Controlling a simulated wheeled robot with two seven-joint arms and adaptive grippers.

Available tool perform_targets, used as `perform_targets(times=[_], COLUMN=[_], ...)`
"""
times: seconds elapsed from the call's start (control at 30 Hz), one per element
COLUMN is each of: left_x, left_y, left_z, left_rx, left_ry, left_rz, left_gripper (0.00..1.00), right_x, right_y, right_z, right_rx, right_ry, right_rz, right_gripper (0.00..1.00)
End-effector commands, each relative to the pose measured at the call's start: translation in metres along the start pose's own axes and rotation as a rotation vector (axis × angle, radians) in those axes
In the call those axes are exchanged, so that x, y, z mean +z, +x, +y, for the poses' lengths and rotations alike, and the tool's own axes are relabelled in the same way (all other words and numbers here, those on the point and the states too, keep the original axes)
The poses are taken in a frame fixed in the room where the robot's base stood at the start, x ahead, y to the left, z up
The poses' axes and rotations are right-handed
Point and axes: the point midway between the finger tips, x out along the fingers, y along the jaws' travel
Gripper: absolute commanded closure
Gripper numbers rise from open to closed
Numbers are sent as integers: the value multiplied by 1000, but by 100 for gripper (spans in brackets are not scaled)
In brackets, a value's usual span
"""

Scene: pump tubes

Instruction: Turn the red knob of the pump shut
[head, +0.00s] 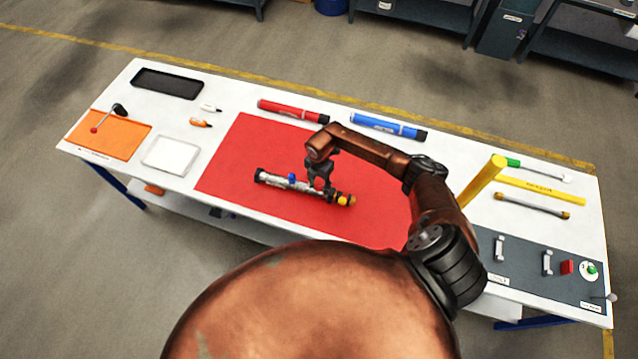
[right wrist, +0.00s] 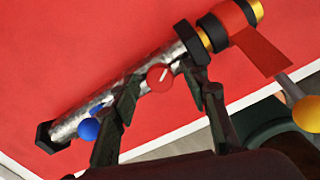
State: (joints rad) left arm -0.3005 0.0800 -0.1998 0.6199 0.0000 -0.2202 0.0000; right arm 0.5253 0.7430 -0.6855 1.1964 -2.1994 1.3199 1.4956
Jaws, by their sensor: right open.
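The pump (head: 273,181) is a silver tube with black and yellow fittings, lying on the red mat (head: 240,150). In the right wrist view, its red knob (right wrist: 159,78) is round with a short white line slanting up to the right. A blue knob (right wrist: 88,129) sits toward the tube's left end. My right gripper (head: 318,186) is over the pump in the head view and hides the red knob there. In the right wrist view, its open fingers (right wrist: 160,82) stand on either side of the red knob, with gaps visible. My left gripper is not in view.
A red tube (head: 290,110) and a blue tube (head: 385,126) lie behind the mat. A white tray (head: 171,154) and an orange mat (head: 120,130) are at the left. Yellow parts (head: 540,191) and a grey panel (head: 520,275) are at the right.

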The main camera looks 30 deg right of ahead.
Motion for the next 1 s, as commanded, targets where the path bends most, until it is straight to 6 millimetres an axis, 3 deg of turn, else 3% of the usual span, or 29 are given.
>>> perform_targets(times=[0.2,0.8,1.0], left_x=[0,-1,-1], left_y=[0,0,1], left_z=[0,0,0], left_rx=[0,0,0], left_ry=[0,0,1], left_rz=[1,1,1], left_gripper=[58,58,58], right_x=[0,0,0], right_y=[0,0,0], right_z=[0,0,0], right_rx=[0,1,1], right_ry=[0,0,-12], right_rz=[0,0,0], right_gripper=[59,100,100])
